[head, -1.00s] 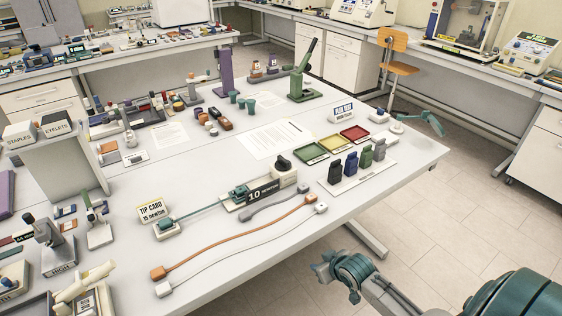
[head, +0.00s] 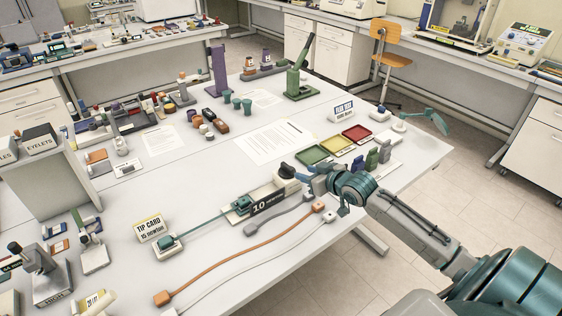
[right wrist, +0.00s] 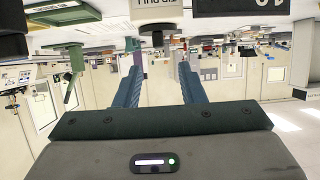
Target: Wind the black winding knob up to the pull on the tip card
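The black winding knob (head: 287,170) sits at the right end of the pull tester, whose label (head: 268,201) reads 10 newton. A teal clamp (head: 242,204) is at its left end, and a strip runs to a teal block (head: 167,243). The tip card (head: 149,228) reads 15 newton. My right gripper (head: 303,181) is just right of the knob, pointing at it. In the right wrist view its fingers (right wrist: 160,65) are apart with nothing between them; a dark round shape, probably the knob (right wrist: 157,30), lies beyond the tips. My left gripper is not in view.
An orange cable (head: 236,262) and pale cables lie in front of the tester. A paper sheet (head: 276,141) lies behind the tester.

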